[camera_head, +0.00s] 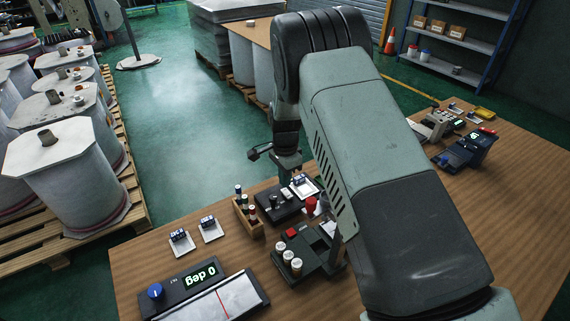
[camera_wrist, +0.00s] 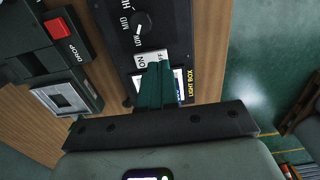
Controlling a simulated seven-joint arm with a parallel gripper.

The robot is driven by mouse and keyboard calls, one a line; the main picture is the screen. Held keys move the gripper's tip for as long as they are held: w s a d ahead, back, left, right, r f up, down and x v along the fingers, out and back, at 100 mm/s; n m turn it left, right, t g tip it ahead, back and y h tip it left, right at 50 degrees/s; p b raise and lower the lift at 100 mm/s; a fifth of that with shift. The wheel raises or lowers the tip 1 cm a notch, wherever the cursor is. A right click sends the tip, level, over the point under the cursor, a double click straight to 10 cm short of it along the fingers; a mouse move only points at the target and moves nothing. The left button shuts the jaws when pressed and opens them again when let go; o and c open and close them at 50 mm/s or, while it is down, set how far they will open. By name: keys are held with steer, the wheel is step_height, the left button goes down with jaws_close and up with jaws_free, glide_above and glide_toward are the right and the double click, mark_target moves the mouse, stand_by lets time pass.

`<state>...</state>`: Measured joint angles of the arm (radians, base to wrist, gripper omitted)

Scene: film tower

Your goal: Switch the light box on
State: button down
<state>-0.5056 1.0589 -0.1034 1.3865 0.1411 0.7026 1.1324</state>
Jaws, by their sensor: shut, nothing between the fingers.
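The light box (camera_wrist: 122,45) is a dark box with "LIGHT BOX" in yellow letters, a LOW/MID/HI knob (camera_wrist: 141,22) and a white switch (camera_wrist: 142,60) marked ON and OFF. In the head view the light box (camera_head: 272,211) stands on the wooden table, partly behind other things. My gripper (camera_wrist: 159,68) has its green fingers together and empty. Its tips are over the edge of the ON/OFF switch and hide part of it; I cannot tell whether they touch. In the head view my gripper (camera_head: 289,163) is at the light box's far end. I cannot tell whether the light is on.
Close beside the light box is a dark device with a red DROP button (camera_wrist: 57,28); it shows in the head view with several white-capped vials (camera_head: 290,260). A wooden rack of small bottles (camera_head: 246,216) stands to the left. A "0 deg" device (camera_head: 200,277) is at the front left.

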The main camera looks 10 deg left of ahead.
mark_target(287, 193)
steer(key=shift+f, duration=1.05)
steer(key=shift+f, duration=0.25)
steer(key=shift+s, duration=0.1)
steer(key=shift+s+d+r, duration=0.25)
steer(key=shift+s+d, duration=0.2)
steer(key=shift+d, duration=0.1)
steer(key=shift+r, duration=0.1)
